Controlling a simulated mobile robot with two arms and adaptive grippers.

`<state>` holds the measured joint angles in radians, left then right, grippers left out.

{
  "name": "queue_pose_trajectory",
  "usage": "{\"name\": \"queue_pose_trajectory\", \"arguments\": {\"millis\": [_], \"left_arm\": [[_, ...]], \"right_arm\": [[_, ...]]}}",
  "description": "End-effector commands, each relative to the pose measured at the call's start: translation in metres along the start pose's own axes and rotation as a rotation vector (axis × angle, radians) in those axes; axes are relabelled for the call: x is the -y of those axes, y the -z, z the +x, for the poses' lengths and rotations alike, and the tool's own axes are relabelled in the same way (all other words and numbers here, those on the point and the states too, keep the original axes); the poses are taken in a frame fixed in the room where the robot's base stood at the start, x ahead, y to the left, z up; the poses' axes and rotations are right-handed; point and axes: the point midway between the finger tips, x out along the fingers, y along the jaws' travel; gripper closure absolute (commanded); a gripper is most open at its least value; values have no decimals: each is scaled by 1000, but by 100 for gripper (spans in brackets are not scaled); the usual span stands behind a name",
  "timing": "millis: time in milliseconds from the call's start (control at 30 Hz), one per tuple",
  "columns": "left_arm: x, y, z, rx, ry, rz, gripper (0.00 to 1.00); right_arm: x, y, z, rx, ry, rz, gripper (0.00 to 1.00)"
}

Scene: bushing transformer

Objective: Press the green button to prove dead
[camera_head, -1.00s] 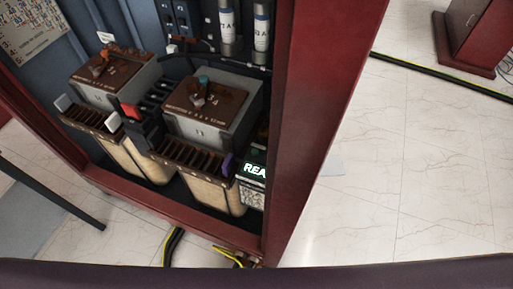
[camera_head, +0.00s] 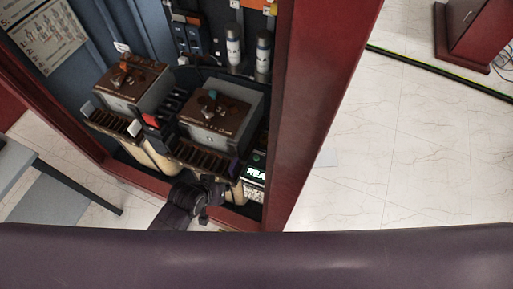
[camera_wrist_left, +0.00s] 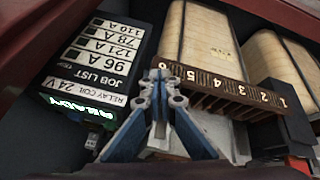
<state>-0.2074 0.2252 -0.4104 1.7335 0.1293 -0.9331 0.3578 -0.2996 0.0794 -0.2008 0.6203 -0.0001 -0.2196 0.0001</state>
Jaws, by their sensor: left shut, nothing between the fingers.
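My left gripper (camera_head: 212,190) is low in front of the open cabinet, just left of a black box with a lit "REA..." display (camera_head: 254,173). In the left wrist view its blue fingers (camera_wrist_left: 158,78) are shut and empty, with their tips together. The black box (camera_wrist_left: 92,65) shows there upside down at the left, with a white label list and glowing green letters. The tips appear between this box and a numbered brown terminal strip (camera_wrist_left: 228,86). I cannot tell whether they touch anything. I cannot make out a green button for certain. My right gripper is out of view.
The red cabinet post (camera_head: 312,100) bounds the right side. Tiled floor (camera_head: 400,150) is open beyond it.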

Motion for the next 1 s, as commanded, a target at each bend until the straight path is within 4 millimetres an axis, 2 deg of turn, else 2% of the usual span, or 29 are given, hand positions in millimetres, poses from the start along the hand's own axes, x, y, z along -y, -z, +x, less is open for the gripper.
{"name": "queue_pose_trajectory", "arguments": {"millis": [33, 133, 233, 400, 600, 1000], "left_arm": [[-17, 27, -30, -25, -23, -1, 100], [-48, 68, -60, -70, -79, -22, 100], [-80, 107, -71, -115, -156, -65, 100], [-108, 143, -75, -142, -245, -145, 100], [-117, 157, -76, -144, -284, -193, 100], [-118, 156, -75, -144, -288, -198, 100]], "right_arm": [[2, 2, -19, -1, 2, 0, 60], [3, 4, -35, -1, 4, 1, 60], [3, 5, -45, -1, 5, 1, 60], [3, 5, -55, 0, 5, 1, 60], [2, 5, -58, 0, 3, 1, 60], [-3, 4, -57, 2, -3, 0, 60]]}}
